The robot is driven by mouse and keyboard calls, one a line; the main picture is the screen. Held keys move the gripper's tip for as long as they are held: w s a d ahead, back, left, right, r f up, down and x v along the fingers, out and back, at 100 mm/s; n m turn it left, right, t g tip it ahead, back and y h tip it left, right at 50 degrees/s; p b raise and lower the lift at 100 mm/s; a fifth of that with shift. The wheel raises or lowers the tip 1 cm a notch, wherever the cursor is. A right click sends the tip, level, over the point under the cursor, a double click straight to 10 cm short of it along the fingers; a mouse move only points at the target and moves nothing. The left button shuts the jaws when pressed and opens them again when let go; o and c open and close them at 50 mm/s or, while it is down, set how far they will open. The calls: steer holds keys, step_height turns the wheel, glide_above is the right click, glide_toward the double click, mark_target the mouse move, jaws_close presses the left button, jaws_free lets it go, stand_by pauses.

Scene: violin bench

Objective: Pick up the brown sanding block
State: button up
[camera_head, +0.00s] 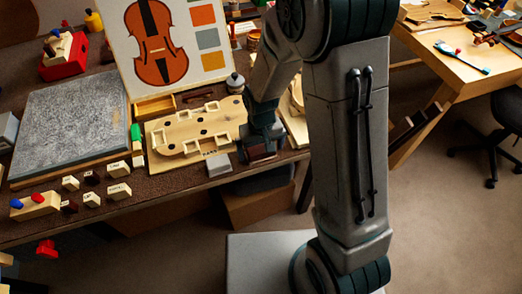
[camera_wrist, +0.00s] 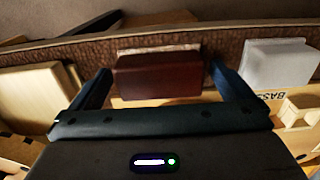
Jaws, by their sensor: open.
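The brown sanding block (camera_wrist: 160,75) shows in the wrist view as a dark reddish-brown block with a paler strip along its far side. In the head view the block (camera_head: 262,153) is at the bench's front edge, partly covered by my gripper (camera_head: 258,140). In the wrist view my gripper (camera_wrist: 160,72) is open, with one finger on each side of the block. A narrow gap shows between the block and each finger. How low the fingertips reach beside it is hard to tell.
A pale grey block (camera_head: 219,166) lies just left of the brown block, in front of a wooden board (camera_head: 180,138) with holes. In the wrist view, the pale block (camera_wrist: 278,62) is right of my fingers and a light wooden piece (camera_wrist: 32,92) is left.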

mark_target(261, 147)
steer(key=c, duration=1.1)
steer(key=shift+r, duration=0.1)
steer(key=shift+r, duration=0.55)
step_height(261, 147, up, 3)
steer(key=shift+w+f, duration=0.1)
steer(key=shift+f, duration=0.05)
steer(key=s+d+r, duration=0.7)
steer(key=s, duration=0.2)
steer(key=shift+s+d, duration=0.15)
steer(key=shift+d, duration=0.05)
